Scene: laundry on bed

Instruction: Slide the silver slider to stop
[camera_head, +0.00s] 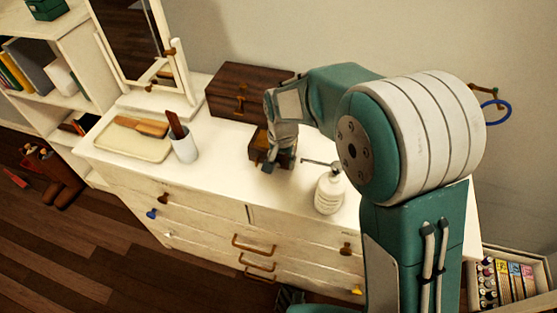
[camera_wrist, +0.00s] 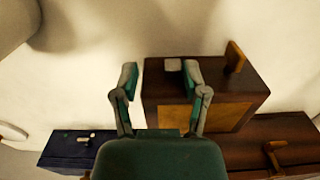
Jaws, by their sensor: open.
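A small silver-grey tab (camera_wrist: 172,64), which looks like the slider, shows at the edge of a small brown wooden box (camera_wrist: 215,82) in the wrist view. The box (camera_head: 257,147) stands on the white dresser in the head view, partly hidden by my gripper. A wooden upright piece (camera_wrist: 235,56) stands on the box. My gripper (camera_wrist: 160,74) is open, its fingers pointing at the box's edge. The tab appears between the fingertips, closer to the right one. I see nothing held. In the head view my gripper (camera_head: 271,163) is low over the box; contact is unclear.
A larger wooden chest (camera_head: 245,92) stands behind. A navy box (camera_wrist: 72,150) with a small metallic part lies at lower left in the wrist view. A white bottle (camera_head: 329,193) is to the right; a cup (camera_head: 184,148), tray (camera_head: 115,145) and mirror (camera_head: 130,40) are left.

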